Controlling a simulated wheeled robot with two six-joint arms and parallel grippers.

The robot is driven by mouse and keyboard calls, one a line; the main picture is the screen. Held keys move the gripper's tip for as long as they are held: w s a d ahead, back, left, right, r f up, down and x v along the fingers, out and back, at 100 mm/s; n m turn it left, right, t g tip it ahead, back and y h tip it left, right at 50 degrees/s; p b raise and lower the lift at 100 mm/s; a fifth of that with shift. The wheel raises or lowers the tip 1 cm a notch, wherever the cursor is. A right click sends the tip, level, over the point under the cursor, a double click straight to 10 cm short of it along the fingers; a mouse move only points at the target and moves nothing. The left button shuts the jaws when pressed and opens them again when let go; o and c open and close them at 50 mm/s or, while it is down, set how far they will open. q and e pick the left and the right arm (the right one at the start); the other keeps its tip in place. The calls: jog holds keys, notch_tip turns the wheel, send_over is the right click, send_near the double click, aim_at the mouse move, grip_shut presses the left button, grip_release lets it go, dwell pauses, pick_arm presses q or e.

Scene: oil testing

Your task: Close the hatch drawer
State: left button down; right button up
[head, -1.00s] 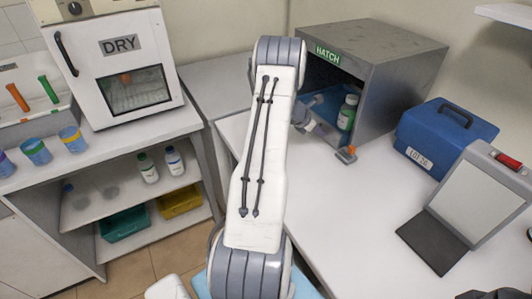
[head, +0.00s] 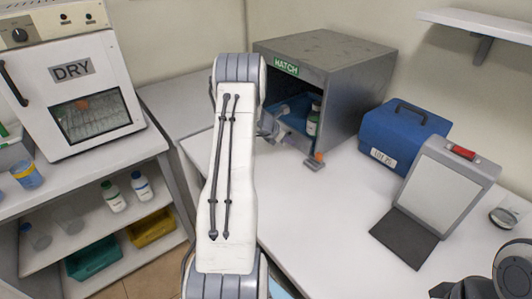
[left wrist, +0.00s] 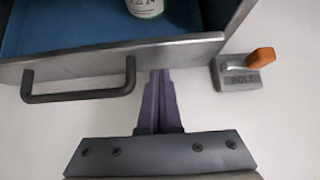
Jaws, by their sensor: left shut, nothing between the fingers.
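The grey hatch box (head: 345,95) with a green HATCH label stands on the white table in the head view. Its blue-lined drawer shows in the opening and in the left wrist view, where the metal drawer front (left wrist: 185,52) has a dark bar handle (left wrist: 78,95). The drawer holds a white and green bottle (head: 313,120), cut off in the left wrist view (left wrist: 146,6). My left gripper (left wrist: 161,75) is shut and empty. Its purple fingertips are at the drawer front, right of the handle; contact is unclear. My arm partly hides the drawer in the head view.
A bolt block (left wrist: 238,74) with an orange knob is just right of the drawer front. A blue case (head: 404,138) and a grey tilted panel (head: 450,185) stand further right. A shelf unit with a DRY oven (head: 75,90) is at left. The table front is largely clear.

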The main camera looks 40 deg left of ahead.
pick_arm(q)
jog(key=shift+s+a+f+b, duration=0.1)
jog(key=shift+s+a+b, duration=0.05)
jog(key=shift+s, duration=0.45)
jog(key=shift+s+a+b, duration=0.1)
jog(key=shift+s+b, duration=0.05)
jog(key=shift+s, duration=0.4)
jog(key=v, duration=1)
jog(key=shift+s+b, duration=0.45)
jog(key=shift+a, duration=0.15)
